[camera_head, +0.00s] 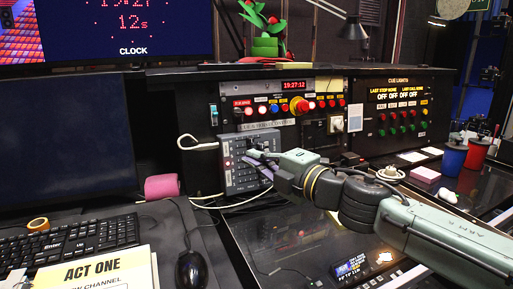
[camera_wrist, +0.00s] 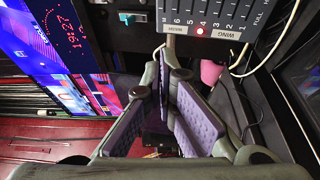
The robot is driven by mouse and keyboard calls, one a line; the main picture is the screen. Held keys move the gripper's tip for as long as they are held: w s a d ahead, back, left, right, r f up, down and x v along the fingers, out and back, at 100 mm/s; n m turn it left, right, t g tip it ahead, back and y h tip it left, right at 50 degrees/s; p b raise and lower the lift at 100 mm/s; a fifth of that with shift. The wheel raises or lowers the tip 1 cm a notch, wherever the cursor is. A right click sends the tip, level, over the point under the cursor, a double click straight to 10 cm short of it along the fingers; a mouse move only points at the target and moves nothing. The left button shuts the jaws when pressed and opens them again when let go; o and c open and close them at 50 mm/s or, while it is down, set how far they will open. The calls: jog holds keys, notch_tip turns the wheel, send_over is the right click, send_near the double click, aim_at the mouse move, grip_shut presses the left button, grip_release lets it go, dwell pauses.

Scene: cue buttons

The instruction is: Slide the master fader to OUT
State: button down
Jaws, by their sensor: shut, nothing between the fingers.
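The grey control box (camera_head: 232,172) stands in front of the black console, its face partly hidden by my gripper (camera_head: 262,162). I cannot make out the master fader's knob or an OUT mark. A teal lever on a pale plate (camera_head: 213,114) is on the black console to the left; it shows also in the wrist view (camera_wrist: 132,17). My gripper is shut and empty, close to the box; contact cannot be told.
The console holds a red mushroom button (camera_head: 299,105) and several lit buttons. A cue lights panel (camera_head: 403,105) stands at right. A white cable (camera_head: 200,147) loops beside the box.

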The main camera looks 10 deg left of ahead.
aim_at(253, 139)
jog(key=w+a+p, duration=0.1)
jog(key=w+a, duration=0.1)
jog(key=w+a+p, duration=0.1)
jog(key=w, duration=0.2)
jog(key=w+a+p, duration=0.1)
jog(key=w+a, duration=0.1)
jog(key=shift+w+a+r, duration=0.15)
jog(key=shift+w+a, duration=0.1)
jog(key=shift+a, duration=0.1)
jog(key=shift+w+d, duration=0.3)
jog(key=shift+d, duration=0.25)
jog(key=w+d+p, duration=0.2)
jog(key=d, duration=0.1)
jog(key=shift+r+p, duration=0.1)
jog(key=shift+p, duration=0.25)
jog(key=shift+f, duration=0.2)
